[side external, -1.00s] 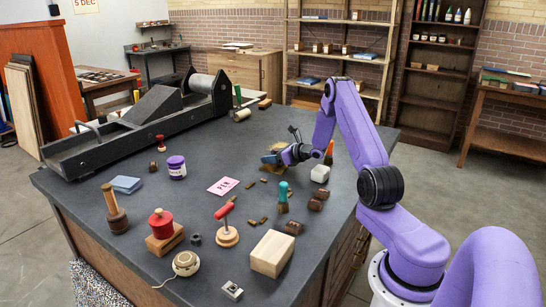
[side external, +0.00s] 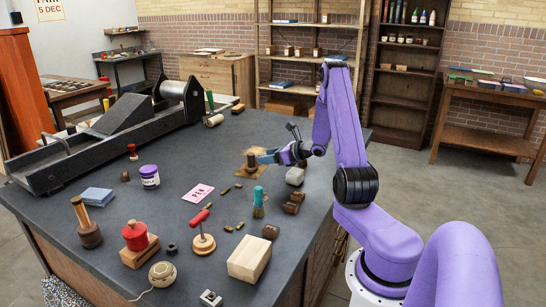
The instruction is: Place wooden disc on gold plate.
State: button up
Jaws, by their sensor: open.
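A tan shape (side external: 259,150) shows behind my gripper, too small to identify. The fingers partly hide this spot, and contact cannot be told.
A grey-white block (side external: 295,176) sits just below my gripper. A teal-handled brush (side external: 259,203) and brown blocks (side external: 292,203) stand nearer. A red-handled stamp on a round base (side external: 203,243), a pale wooden block (side external: 250,259) and a long black press (side external: 110,130) occupy the table.

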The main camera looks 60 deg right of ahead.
jog(key=shift+s+r, duration=0.3)
jog(key=shift+s, duration=0.35)
jog(key=w+a+r+n+g+y, duration=0.2)
jog(key=a+n+y, duration=0.25)
jog(key=a, duration=0.45)
jog(key=w+a+r+n+g+y, duration=0.1)
jog(key=w+a+r+n+y, duration=0.15)
jog(key=a+n, duration=0.45)
jog(key=s+a+r+n+g+y, duration=0.15)
jog(key=s+a+n+g, duration=0.25)
jog(key=a, duration=0.5)
jog(key=s+a+n+g+y, duration=0.2)
jog(key=s+a+n+g, duration=0.25)
jog(key=a, duration=0.55)
jog(key=s+a+r+n+g+h, duration=0.1)
jog(key=s+a+n+g+h, duration=0.2)
jog(key=s+n, duration=0.35)
jog(key=s+a+n+g+h, duration=0.1)
jog(key=s+a+n+g, duration=0.1)
jog(key=s+a+n, duration=0.4)
jog(key=s+d+r+n+t+h, duration=0.1)
jog(key=s+d+n+t+h, duration=0.2)
jog(key=s+n, duration=0.9)
jog(key=n+h, duration=0.3)
jog(key=n, duration=0.1)
jog(key=shift+r, duration=0.4)
